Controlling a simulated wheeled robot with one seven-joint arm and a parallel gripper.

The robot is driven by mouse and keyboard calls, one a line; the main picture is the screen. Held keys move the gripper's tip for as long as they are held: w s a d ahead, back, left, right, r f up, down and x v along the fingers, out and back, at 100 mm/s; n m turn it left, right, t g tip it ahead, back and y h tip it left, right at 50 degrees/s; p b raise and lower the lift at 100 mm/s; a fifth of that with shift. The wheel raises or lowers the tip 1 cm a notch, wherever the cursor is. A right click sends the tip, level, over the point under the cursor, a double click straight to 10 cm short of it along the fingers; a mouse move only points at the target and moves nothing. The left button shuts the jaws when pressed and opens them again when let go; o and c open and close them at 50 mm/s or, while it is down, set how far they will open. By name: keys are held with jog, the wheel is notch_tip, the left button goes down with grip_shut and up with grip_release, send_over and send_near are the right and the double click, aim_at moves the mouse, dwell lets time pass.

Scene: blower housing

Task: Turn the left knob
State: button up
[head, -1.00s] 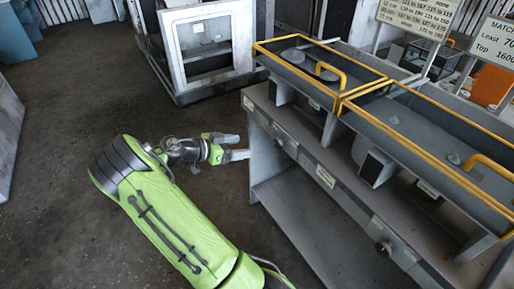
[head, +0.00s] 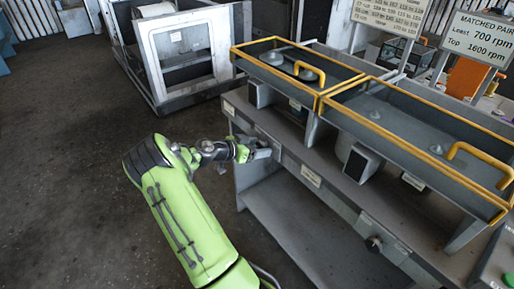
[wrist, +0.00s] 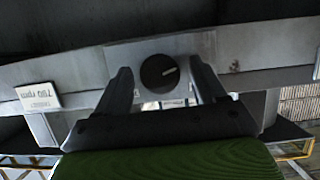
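The left knob (wrist: 160,73) is a dark round dial with a light pointer mark, set on a grey plate of the bench's front rail. It shows in the wrist view between the two fingers of my gripper (wrist: 164,78). The fingers are spread, one on each side of the knob, with a small gap on both sides. In the head view my gripper (head: 262,150) is at the left part of the bench front and hides this knob. A second, right knob (head: 375,244) shows farther right on the same rail.
The grey bench (head: 290,165) carries two yellow-edged covers with handles, the left cover (head: 290,70) and the right cover (head: 420,130). A rpm label (wrist: 38,97) sits beside the knob. A sign (head: 484,40) reads 700 rpm least, 1600 top. Floor at left is clear.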

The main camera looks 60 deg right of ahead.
jog(key=c, duration=1)
jog(key=shift+o, duration=0.2)
jog(key=shift+w+n+g, duration=0.1)
jog(key=shift+n+g, duration=0.3)
jog(key=shift+n, duration=0.4)
jog(key=o, duration=1.1)
jog(key=shift+c, duration=0.2)
jog(key=p+v, duration=0.2)
jog(key=v, duration=1.3)
jog(key=shift+w+a+r+p, duration=0.15)
jog(key=shift+w+r+p, duration=0.1)
jog(key=shift+r+p, duration=0.15)
